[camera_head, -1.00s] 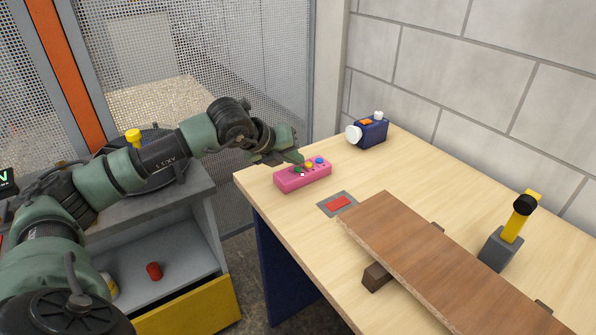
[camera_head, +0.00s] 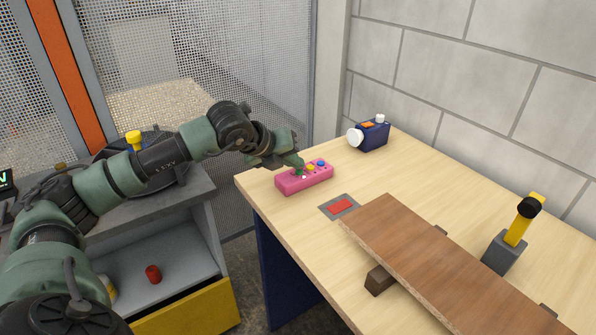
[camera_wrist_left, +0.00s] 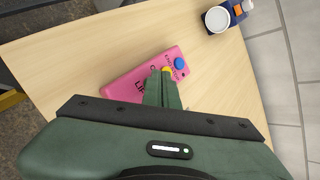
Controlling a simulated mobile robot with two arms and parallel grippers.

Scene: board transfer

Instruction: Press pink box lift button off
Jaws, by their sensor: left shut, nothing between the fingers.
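The pink box (camera_head: 307,181) lies near the left edge of the wooden table, with coloured buttons on its top. A blue button (camera_head: 321,162) and a yellow button (camera_head: 310,167) show; the blue one (camera_wrist_left: 180,64) is also clear in the left wrist view. My left gripper (camera_head: 299,166) is shut and empty, with its tips pointing down at the box's top. In the left wrist view the fingers (camera_wrist_left: 161,90) cover part of the box (camera_wrist_left: 124,86) and its lettering. Contact with a button is hard to tell. My right gripper is out of view.
A dark blue device (camera_head: 373,134) with a white knob stands behind the box. A red button plate (camera_head: 341,205) and a brown board (camera_head: 440,260) on supports lie in front. A yellow-handled tool (camera_head: 520,223) stands right. The table (camera_head: 415,170) is clear between.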

